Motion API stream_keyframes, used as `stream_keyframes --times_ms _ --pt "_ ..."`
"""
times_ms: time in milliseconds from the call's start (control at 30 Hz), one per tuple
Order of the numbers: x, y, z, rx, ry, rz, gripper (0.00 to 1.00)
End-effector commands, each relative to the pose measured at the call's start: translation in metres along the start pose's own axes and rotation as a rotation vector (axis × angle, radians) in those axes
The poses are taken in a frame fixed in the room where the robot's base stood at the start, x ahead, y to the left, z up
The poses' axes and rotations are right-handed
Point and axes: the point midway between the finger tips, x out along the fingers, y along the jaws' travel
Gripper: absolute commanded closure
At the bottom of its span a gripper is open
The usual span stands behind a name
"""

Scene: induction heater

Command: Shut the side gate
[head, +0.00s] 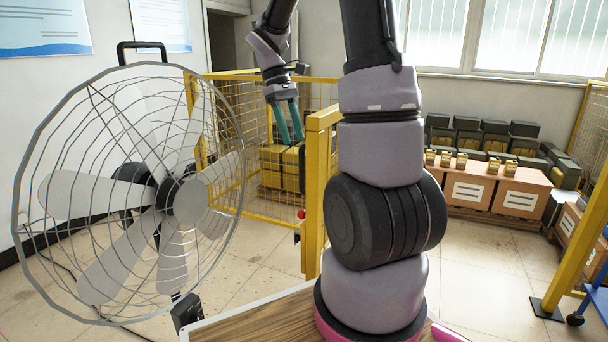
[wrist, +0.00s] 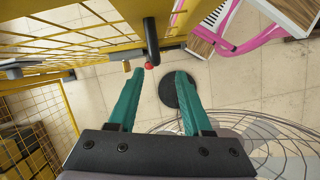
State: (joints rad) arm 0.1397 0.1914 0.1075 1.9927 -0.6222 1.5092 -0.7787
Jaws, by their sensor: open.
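The yellow mesh side gate (head: 236,213) stands at the left of centre in the head view, partly hidden behind the fan. A thick yellow post (head: 316,190) stands to its right. Which of the mesh panels is the moving one is not fully clear. My gripper (head: 291,122) is open and empty, its teal fingers pointing down in front of the mesh. In the wrist view the gripper (wrist: 155,86) has yellow mesh framework (wrist: 60,40) ahead and to the left. A black handle-like bar (wrist: 151,40) with a red tip (wrist: 148,66) lies just beyond the fingertips, apart from them.
A large caged fan (head: 170,195) fills the left of the head view. Its cage also shows at the lower right of the wrist view (wrist: 245,140). Boxes with labels (head: 490,190) and dark cases stand along the back wall. Another yellow post (head: 577,240) stands at right.

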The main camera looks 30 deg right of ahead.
Motion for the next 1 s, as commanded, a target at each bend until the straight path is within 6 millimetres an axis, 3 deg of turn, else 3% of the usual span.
stream_keyframes --times_ms 267,700,1000 --pt "0.020 0.009 -0.007 -0.045 -0.057 -0.007 0.50" --pt "0.097 0.008 -0.002 -0.043 -0.056 -0.007 0.50" --pt "0.117 0.008 -0.002 -0.042 -0.051 -0.005 0.50"
